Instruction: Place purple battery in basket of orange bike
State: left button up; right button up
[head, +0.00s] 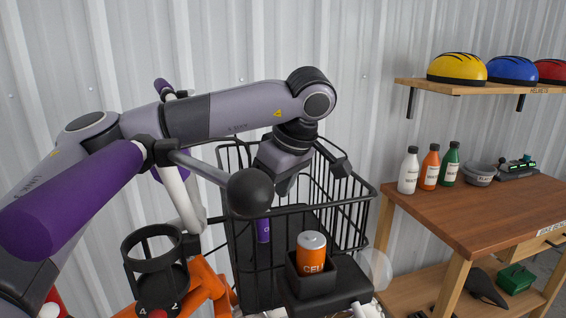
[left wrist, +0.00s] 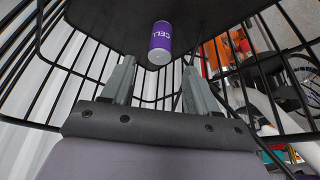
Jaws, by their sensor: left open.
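The purple battery (head: 264,230), a small cylinder with a white end, is inside the black wire basket (head: 345,203) of the orange bike (head: 205,287). In the left wrist view the purple battery (left wrist: 160,38) is against the basket's dark floor (left wrist: 112,22), just beyond my fingertips. My left gripper (head: 281,184) reaches into the basket above the battery; its tips are partly hidden behind the handlebar's round black end. In the left wrist view the left gripper (left wrist: 157,68) is open, its fingers apart from the battery. My right gripper is not in view.
An orange battery (head: 311,254) sits in a black holder (head: 325,287) at the bike's front. A wooden workbench (head: 480,212) with several bottles stands right, below a helmet shelf (head: 480,88). An empty black cup holder (head: 152,240) is at left. Wire bars surround my gripper.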

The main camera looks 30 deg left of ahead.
pick_arm(q)
jog(key=v, duration=0.7)
dwell(0.5)
